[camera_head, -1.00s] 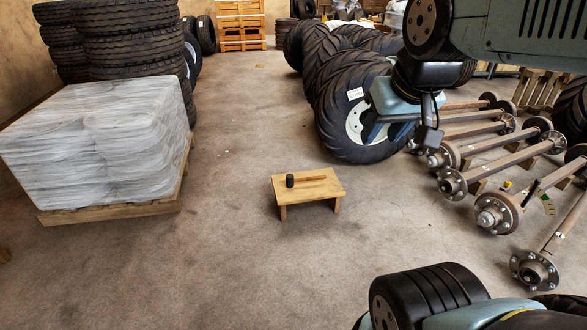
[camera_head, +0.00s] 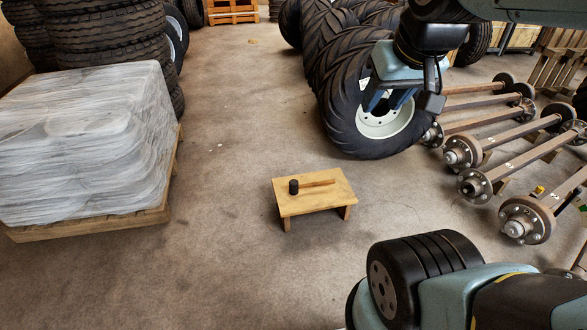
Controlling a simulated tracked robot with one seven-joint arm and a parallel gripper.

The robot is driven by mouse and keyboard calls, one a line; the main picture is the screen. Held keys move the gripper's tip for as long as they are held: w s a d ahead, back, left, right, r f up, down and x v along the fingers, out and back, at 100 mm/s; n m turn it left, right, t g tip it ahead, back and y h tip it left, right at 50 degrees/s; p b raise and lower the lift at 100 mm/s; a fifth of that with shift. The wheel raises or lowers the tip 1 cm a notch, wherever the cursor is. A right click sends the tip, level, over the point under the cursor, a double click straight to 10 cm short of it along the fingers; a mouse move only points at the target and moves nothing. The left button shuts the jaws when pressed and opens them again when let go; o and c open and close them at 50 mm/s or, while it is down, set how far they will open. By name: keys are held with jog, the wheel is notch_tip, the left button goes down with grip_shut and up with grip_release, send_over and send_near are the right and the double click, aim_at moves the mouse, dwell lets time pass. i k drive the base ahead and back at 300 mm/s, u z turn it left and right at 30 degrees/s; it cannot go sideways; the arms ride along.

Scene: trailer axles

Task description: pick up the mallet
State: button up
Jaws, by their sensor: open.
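The mallet (camera_head: 316,184) lies on a small low wooden bench (camera_head: 325,201) in the middle of the floor. Its dark head (camera_head: 293,187) is at the left and its wooden handle points right. My gripper (camera_head: 385,108) hangs at the upper right of the view, up in the air and apart from the mallet. It is open, and nothing shows between its fingers. It stands in front of the big tractor tyre in the picture.
A wrapped pallet load (camera_head: 85,140) stands at the left, with stacked tyres (camera_head: 100,45) behind it. Large tractor tyres (camera_head: 345,90) stand beyond the bench. Several axles (camera_head: 525,150) lie at the right. The floor around the bench is clear.

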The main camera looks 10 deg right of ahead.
aim_at(295, 186)
jog(key=i, duration=1.1)
jog(key=u, duration=0.05)
